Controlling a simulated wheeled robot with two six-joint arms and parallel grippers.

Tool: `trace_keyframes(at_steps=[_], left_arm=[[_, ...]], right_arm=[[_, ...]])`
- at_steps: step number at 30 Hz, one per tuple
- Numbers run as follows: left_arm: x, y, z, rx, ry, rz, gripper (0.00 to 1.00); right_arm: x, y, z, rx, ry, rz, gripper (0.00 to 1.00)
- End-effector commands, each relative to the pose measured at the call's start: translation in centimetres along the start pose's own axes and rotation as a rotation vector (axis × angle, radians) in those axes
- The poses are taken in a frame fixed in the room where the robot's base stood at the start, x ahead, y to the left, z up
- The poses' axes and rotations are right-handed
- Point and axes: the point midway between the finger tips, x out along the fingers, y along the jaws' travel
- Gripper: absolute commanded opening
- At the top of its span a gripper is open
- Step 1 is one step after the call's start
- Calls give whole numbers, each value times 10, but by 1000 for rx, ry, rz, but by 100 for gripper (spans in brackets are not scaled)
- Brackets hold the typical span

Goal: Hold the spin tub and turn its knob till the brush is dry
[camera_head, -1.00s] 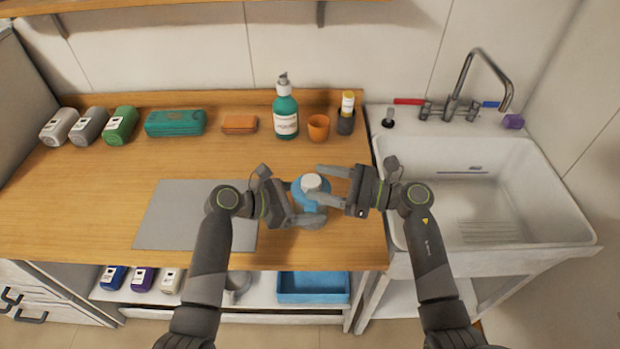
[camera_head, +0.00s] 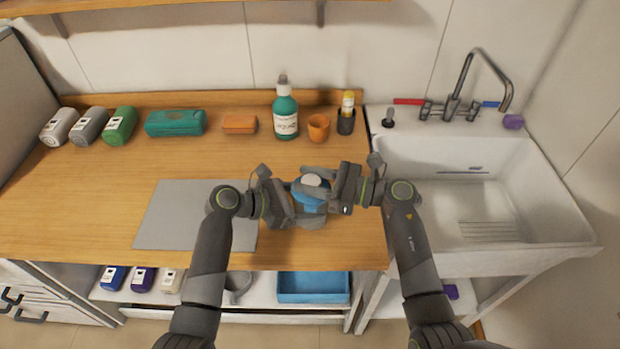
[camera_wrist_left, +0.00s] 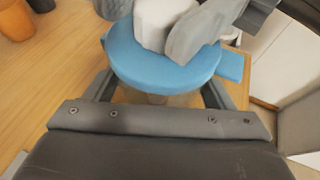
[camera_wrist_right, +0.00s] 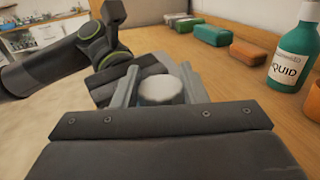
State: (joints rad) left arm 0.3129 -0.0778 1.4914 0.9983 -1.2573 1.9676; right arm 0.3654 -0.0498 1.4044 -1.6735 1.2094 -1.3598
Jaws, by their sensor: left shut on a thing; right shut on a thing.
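The spin tub (camera_head: 309,201) stands on the wooden counter near its front right part. Its blue lid (camera_wrist_left: 160,62) carries a white knob (camera_wrist_left: 163,18), which also shows in the right wrist view (camera_wrist_right: 163,90). My left gripper (camera_head: 306,208) is the lower one and is shut on the tub's body below the lid. My right gripper (camera_head: 318,183) comes in from the right above the lid and is shut on the white knob, one finger on each side. The brush is not visible; the lid hides the inside of the tub.
A grey mat (camera_head: 180,215) lies to the left. A green pump bottle (camera_head: 285,112), an orange cup (camera_head: 318,127) and a dark holder (camera_head: 346,122) stand behind the tub. The sink (camera_head: 470,205) is to the right. A blue tray (camera_head: 313,288) is on the shelf below.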

Motion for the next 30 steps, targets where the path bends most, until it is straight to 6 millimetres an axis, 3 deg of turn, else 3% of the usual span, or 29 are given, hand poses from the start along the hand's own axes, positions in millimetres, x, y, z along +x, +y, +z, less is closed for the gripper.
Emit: trace_keyframes(at_steps=[14,25,26,30], left_arm=[[0,0,0,2,-1,-2,45],[0,-1,0,1,-2,-3,45],[0,-1,0,1,-2,-3,45],[0,-1,0,0,-1,-2,45]], right_arm=[[0,-1,-1,2,4,247,16],[-1,0,-1,1,3,267,16],[-1,0,-1,1,3,267,40],[-1,0,-1,1,2,267,58]])
